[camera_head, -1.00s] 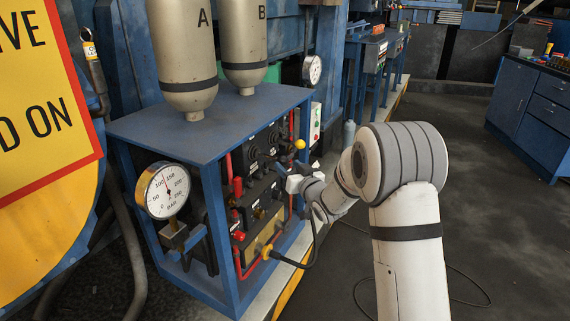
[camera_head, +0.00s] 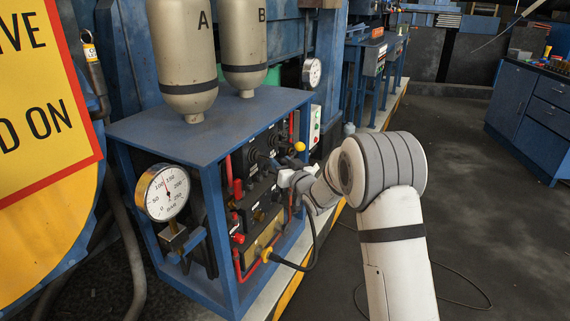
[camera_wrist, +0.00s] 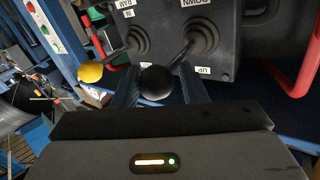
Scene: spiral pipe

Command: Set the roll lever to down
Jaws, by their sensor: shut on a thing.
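The roll lever, with a black ball knob (camera_wrist: 157,83), rises from a rubber boot on the dark valve panel in the wrist view. Its DOWN label (camera_wrist: 198,3) is at the top and its UP label (camera_wrist: 203,71) below the boot, both upside down. The lever leans from the boot toward the lower left. My gripper (camera_wrist: 161,76) is shut on the black knob, one finger on each side. In the head view my gripper (camera_head: 284,178) is at the panel front, and the black knob cannot be made out clearly.
A second lever with a yellow knob (camera_wrist: 90,72) stands close on the left in the wrist view; the yellow knob (camera_head: 300,146) also shows in the head view. Red pipes (camera_wrist: 295,75) flank the panel. A blue frame (camera_head: 228,225) surrounds it. A black hose (camera_head: 309,250) hangs below my gripper.

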